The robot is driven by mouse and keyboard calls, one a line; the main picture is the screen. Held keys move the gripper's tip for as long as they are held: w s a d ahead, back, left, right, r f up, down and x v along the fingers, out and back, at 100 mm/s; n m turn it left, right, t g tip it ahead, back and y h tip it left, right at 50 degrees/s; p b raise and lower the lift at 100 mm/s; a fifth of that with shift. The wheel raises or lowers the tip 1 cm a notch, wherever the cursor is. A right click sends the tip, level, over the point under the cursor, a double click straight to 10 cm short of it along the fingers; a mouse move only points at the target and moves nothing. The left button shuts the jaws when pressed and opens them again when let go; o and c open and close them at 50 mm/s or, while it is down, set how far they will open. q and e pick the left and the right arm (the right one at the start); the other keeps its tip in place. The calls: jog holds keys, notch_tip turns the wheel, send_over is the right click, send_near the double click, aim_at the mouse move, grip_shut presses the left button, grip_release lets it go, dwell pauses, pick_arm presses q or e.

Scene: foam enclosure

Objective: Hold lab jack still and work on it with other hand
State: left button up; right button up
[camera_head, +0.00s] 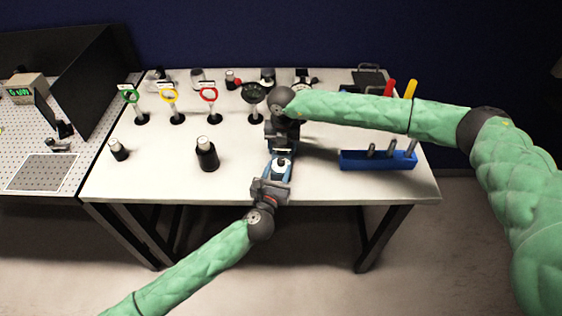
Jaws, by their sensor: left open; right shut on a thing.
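The lab jack (280,164) is a small blue and dark device on the white table, near its front middle. My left gripper (275,177) reaches in from the front, with its open jaws at the near side of the jack. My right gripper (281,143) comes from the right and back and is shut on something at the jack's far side. The gripper covers that part, so the exact spot it grips is hidden.
The white table (325,191) also bears green, yellow and red ring holders (209,96) at the back left, black cylinders (207,154) at the front left, and a blue rack (378,160) with tools at the right. A perforated board (80,125) adjoins at left.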

aim_at(280, 165)
pick_arm(q)
jog(key=shift+x, duration=1.75)
jog(key=c, duration=0.9)
